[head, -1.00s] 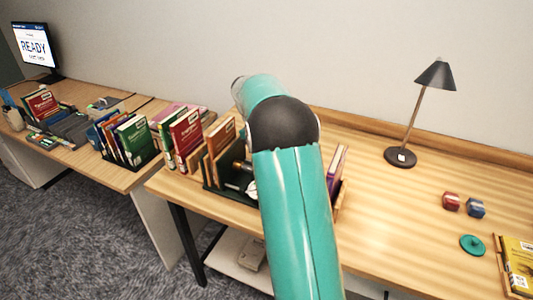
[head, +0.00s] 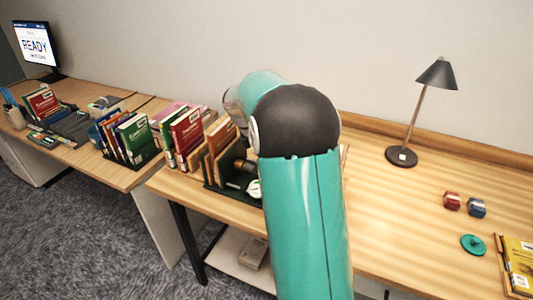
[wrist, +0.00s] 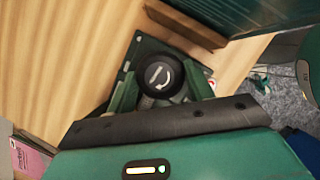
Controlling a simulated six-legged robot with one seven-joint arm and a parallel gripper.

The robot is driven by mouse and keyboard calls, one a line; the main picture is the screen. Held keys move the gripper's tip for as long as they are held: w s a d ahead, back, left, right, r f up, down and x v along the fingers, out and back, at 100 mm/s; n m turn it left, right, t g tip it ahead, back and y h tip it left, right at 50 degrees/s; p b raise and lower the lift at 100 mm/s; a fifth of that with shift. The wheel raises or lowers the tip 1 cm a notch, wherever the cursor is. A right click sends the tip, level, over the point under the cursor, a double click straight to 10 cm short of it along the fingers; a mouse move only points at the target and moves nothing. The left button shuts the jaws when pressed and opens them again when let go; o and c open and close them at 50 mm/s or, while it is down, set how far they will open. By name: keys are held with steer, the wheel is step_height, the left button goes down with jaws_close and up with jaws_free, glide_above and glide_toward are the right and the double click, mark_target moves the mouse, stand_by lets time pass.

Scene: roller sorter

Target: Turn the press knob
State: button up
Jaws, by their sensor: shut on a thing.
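The press knob (wrist: 162,76) is a round black knob with a white curved arrow on its face, seen in the wrist view. My gripper (wrist: 161,90) is shut on it, with one green finger on each side. A dark green plate (wrist: 146,47) lies behind the knob. In the head view my teal arm hides the knob and my gripper. Part of the dark green press base (head: 224,190) shows left of my arm, with a white round piece (head: 254,188) near its front.
Upright books (head: 187,135) stand left of the press. A black lamp (head: 436,75), a red block (head: 451,200), a blue block (head: 476,207), a teal disc (head: 473,244) and a yellow book (head: 519,262) are on the right. The desk's middle right is clear.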

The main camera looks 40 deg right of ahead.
steer(key=n+t, duration=0.1)
steer(key=n, duration=0.1)
steer(key=n+t, duration=0.1)
steer(key=n, duration=0.2)
steer(key=shift+s+n, duration=0.2)
steer(key=shift+n, duration=0.1)
steer(key=n+t, duration=0.1)
steer(key=n, duration=0.2)
steer(key=n+t+y, duration=0.1)
steer(key=n, duration=0.2)
steer(key=shift+s+d, duration=0.1)
steer(key=shift+s, duration=0.05)
steer(key=shift+s+d+n+t+y, duration=0.1)
steer(key=shift+n+t+y, duration=0.35)
steer(key=shift+n, duration=1)
steer(key=shift+d+n+t+y, duration=0.1)
steer(key=shift+n+t+y, duration=0.3)
steer(key=shift+n, duration=1.05)
steer(key=shift+n+y, duration=0.65)
steer(key=shift+n, duration=0.95)
steer(key=shift+f+n+y, duration=0.1)
steer(key=shift+n+y, duration=0.5)
steer(key=shift+n, duration=1.1)
steer(key=o, duration=1)
steer(key=shift+r, duration=0.2)
